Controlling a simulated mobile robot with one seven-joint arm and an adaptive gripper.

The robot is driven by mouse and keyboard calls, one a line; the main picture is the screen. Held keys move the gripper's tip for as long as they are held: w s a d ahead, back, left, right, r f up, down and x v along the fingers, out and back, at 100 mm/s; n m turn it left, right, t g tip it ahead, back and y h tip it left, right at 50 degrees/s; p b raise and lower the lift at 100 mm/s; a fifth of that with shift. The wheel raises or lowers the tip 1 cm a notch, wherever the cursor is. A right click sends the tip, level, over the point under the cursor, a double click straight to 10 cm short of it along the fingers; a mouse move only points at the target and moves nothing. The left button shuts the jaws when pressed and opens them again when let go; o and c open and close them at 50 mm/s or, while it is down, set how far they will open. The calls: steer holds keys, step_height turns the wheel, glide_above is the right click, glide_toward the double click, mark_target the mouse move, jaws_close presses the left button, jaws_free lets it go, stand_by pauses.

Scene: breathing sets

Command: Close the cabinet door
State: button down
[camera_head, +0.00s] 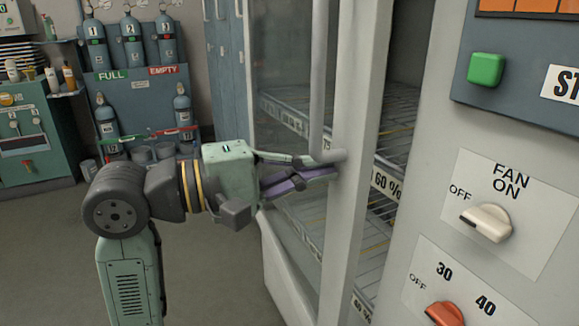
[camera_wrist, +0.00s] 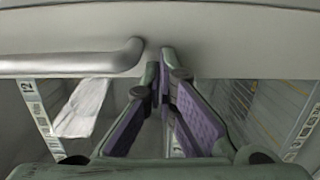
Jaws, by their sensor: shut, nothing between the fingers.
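The cabinet door (camera_head: 350,130) is a pale frame with a glass pane, and it stands partly open. Shelves show through the gap to the right of its edge. Its vertical bar handle (camera_head: 319,80) ends low on the frame. My gripper (camera_head: 322,168) is at this lower end, its fingertips close to the door frame. In the wrist view my gripper (camera_wrist: 164,66) has its purple-padded fingers converging at the tips, shut and empty. The handle (camera_wrist: 75,63) lies left of the fingertips, and the door frame (camera_wrist: 235,40) crosses ahead. Whether the tips touch the frame is unclear.
Wire shelves (camera_head: 395,115) with printed labels are inside the cabinet. A control panel (camera_head: 480,180) with a green button, fan switch and red knob stands close on the right. Gas bottles (camera_head: 133,45) and a green cabinet (camera_head: 35,145) are at the back left. The floor (camera_head: 50,260) at left is clear.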

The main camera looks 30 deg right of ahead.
steer(key=shift+d, duration=0.1)
steer(key=s+d+b, duration=0.1)
steer(key=d+b, duration=0.1)
steer(key=d, duration=0.5)
steer(key=shift+d, duration=0.2)
steer(key=shift+r, duration=0.15)
